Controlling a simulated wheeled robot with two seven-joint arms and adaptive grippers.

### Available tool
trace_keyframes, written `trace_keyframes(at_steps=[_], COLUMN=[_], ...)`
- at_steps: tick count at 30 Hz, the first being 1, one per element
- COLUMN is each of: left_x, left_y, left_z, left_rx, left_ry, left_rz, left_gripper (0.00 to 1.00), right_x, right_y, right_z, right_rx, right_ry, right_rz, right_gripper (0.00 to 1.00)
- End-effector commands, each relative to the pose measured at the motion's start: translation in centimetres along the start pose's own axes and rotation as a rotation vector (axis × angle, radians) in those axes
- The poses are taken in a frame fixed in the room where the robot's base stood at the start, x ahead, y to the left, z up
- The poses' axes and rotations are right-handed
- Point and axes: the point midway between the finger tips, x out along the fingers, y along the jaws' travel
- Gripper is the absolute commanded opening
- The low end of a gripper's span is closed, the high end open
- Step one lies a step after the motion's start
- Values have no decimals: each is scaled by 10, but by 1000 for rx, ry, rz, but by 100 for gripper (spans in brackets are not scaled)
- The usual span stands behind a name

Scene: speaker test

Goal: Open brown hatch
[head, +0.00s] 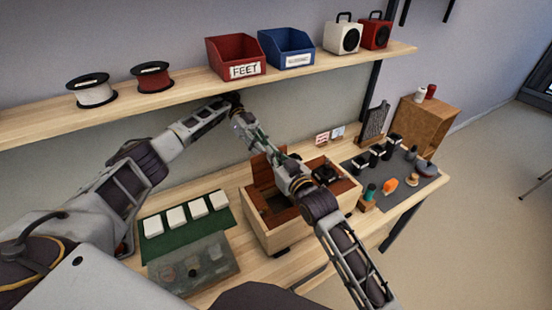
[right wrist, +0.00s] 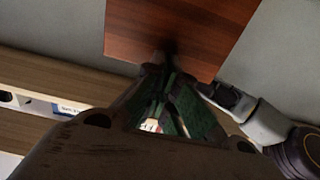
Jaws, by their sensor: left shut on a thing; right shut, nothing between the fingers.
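The brown hatch (head: 264,172) is a reddish-brown wooden panel standing raised at the left half of a light wooden box (head: 279,238). Below it the box's left compartment shows open and dark. My left gripper (head: 260,140) reaches down from behind and is shut at the hatch's upper edge; its exact contact is partly hidden. My right gripper (head: 277,158) is shut and empty, close to the hatch's upper right. In the right wrist view the hatch (right wrist: 180,35) fills the top, with my right fingers (right wrist: 168,108) close to its edge; I cannot tell if they touch.
A green mat (head: 187,229) with several white blocks and a clear tray (head: 195,268) lie left of the box. A dark mat (head: 425,173) with several small items lies right. A shelf (head: 200,92) with spools, bins and speakers runs above the arms.

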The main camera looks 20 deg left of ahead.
Motion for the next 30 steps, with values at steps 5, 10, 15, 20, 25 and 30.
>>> trace_keyframes(at_steps=[5, 10, 15, 20, 25, 30], left_x=[16, 15, 13, 12, 11, 16], left_y=[-1, -2, -2, -2, -2, -8], left_z=[5, 5, 3, 2, 1, 3], left_rx=[-5, -4, -2, -1, 1, 16], left_ry=[-5, -3, -2, 0, 1, 21], left_rz=[33, 29, 25, 23, 21, 4], left_gripper=[38, 40, 40, 40, 40, 40], right_x=[2, 2, 2, 1, 1, 2], right_y=[2, 2, 2, 2, 2, 2], right_z=[-1, -1, 0, 0, 0, 0], right_rx=[-2, -2, -2, -1, -1, -1], right_ry=[2, 2, 0, 0, -1, -2], right_rz=[4, 4, 4, 3, 3, 2], right_gripper=[0, 0, 0, 0, 0, 0])
